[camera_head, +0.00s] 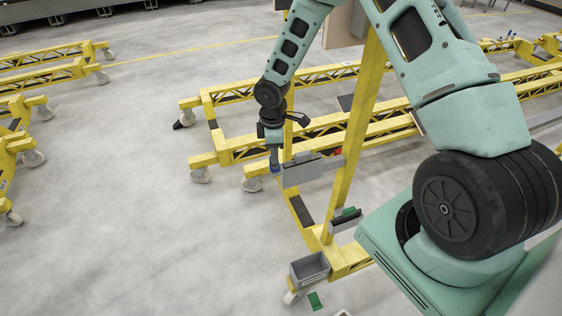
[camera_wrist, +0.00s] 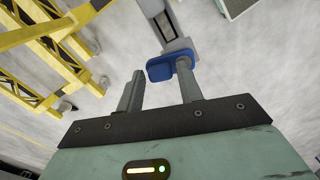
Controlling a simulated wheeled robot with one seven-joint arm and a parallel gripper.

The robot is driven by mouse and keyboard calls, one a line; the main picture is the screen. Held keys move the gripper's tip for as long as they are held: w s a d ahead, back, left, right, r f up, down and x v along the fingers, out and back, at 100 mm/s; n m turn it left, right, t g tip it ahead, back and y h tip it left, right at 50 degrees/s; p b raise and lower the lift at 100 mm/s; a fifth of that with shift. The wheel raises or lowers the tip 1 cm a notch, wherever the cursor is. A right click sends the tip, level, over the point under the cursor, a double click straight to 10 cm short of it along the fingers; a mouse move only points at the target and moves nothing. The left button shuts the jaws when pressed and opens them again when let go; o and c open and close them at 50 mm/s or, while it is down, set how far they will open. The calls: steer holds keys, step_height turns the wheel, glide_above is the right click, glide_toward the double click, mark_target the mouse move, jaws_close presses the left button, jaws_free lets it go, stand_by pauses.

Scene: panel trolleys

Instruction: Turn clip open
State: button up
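The clip is a small blue piece at the end of a grey bracket (camera_head: 306,171) on the yellow trolley post. In the wrist view the blue clip (camera_wrist: 160,70) sits at the end of a grey bar (camera_wrist: 177,45). My gripper (camera_head: 274,157) hangs fingers down over the bracket's left end, where a bit of blue shows. In the wrist view my gripper (camera_wrist: 160,78) has its fingers apart. The right finger overlaps the clip, whose larger part lies toward the gap. Whether the finger touches it I cannot tell.
The yellow trolley post (camera_head: 359,125) rises close right of the bracket. A second grey holder (camera_head: 345,221) with a green item and a grey bin (camera_head: 310,268) sit lower. More yellow trolleys (camera_head: 50,60) stand left. The floor (camera_head: 110,190) between is clear.

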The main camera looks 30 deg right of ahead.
step_height(320, 180, up, 17)
steer(key=p, duration=0.6)
steer(key=shift+r+p, duration=0.15)
steer(key=shift+p, duration=0.25)
stand_by(1.0)
stand_by(0.6)
steer(key=s+a+f+m+b, duration=0.1)
steer(key=s+a+f+b, duration=0.1)
steer(key=s+a+b, duration=0.4)
steer(key=s+a+f+m+b, duration=0.2)
steer(key=s+a+b, duration=0.4)
steer(key=s, duration=0.7)
steer(key=s+a+f+m+b, duration=0.1)
steer(key=s+a+f+b, duration=0.2)
steer(key=s+a+b, duration=0.3)
steer(key=s+b, duration=0.3)
steer(key=s, duration=0.1)
steer(key=shift+f+m+y, duration=0.3)
